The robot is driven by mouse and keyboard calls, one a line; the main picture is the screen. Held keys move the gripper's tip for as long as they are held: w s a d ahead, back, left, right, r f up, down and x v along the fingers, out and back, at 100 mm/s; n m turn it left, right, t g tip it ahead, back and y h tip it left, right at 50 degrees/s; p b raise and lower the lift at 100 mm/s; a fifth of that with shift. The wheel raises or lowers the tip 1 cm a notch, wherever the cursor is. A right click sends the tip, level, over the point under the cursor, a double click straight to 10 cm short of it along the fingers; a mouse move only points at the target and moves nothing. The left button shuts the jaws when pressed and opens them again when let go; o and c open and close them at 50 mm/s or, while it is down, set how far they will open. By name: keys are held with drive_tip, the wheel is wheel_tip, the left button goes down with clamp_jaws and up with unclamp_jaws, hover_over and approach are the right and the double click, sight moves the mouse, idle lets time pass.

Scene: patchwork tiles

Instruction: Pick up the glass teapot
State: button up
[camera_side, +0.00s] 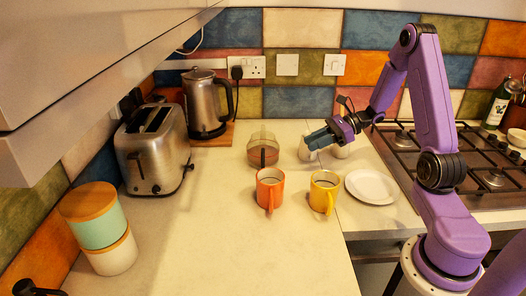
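The glass teapot (255,153) stands on the pale worktop behind the orange mug. It is see-through, with brown liquid inside and a dark handle facing the camera. My gripper (308,140) is to the right of the teapot, apart from it, with its blue-grey fingers pointing left towards it. The fingers overlap in this view, so their opening is hard to tell. Nothing is seen held between them.
An orange mug (270,188) and a yellow mug (324,193) stand in front, with a white plate (372,187) to the right. Small white items (305,153) sit under my gripper. A toaster (154,150) and kettle (205,105) stand left; the hob (480,180) is right. The front worktop is clear.

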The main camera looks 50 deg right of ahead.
approach(263, 163)
drive_tip(key=x, duration=0.4)
drive_tip(key=shift+w+a+f, duration=0.15)
drive_tip(key=shift+w+f, duration=0.1)
drive_tip(key=shift+f, duration=0.25)
drive_tip(key=shift+x, duration=2.75)
drive_tip(key=shift+w+d+f, duration=0.1)
drive_tip(key=shift+w+d, duration=0.05)
drive_tip(key=shift+d, duration=0.05)
clamp_jaws()
